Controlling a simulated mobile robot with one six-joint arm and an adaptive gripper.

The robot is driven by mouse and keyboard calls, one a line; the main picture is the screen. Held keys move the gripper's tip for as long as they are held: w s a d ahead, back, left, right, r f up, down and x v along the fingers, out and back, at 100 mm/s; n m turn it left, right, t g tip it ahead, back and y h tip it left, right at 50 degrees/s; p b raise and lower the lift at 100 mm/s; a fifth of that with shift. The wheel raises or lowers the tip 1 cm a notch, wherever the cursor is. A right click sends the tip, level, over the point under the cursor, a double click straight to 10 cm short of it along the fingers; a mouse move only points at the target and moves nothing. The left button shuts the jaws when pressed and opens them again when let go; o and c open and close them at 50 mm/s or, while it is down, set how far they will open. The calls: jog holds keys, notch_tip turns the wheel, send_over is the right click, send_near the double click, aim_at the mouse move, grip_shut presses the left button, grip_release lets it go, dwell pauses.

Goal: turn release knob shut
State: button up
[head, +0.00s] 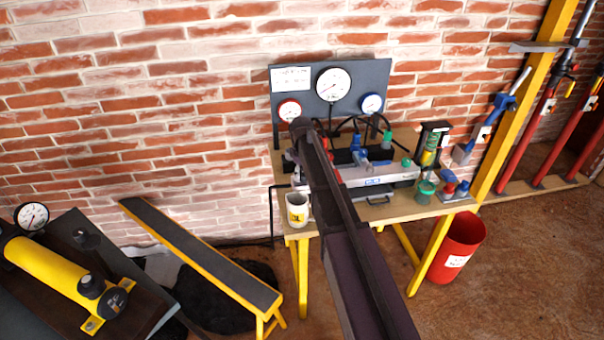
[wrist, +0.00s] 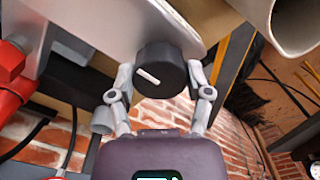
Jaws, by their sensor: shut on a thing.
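The release knob (wrist: 166,68) is a round black knob with a short white line on its face. The line lies slightly slanted in the wrist view. The knob sits by the edge of a pale grey body (wrist: 130,22). My gripper (wrist: 161,78) has one grey finger on each side of the knob and is shut on it. In the head view my arm covers the knob and my gripper. A silver pump body (head: 375,175) shows on the workbench to the right of my arm.
The wooden workbench (head: 440,208) also carries a white mug (head: 297,207), a gauge panel (head: 362,75) and several small tools. A red bin (head: 458,246) stands on the right. A yellow-legged bench (head: 200,250) and a yellow cylinder (head: 50,272) are on the left.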

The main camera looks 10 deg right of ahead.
jog(key=shift+m, duration=0.4)
jog(key=m, duration=1.2)
jog(key=shift+m, duration=0.3)
jog(key=m, duration=0.4)
jog(key=shift+s+m, duration=0.1)
jog(key=shift+m, duration=0.2)
jog(key=o, duration=1.1)
jog(key=shift+o, duration=0.2)
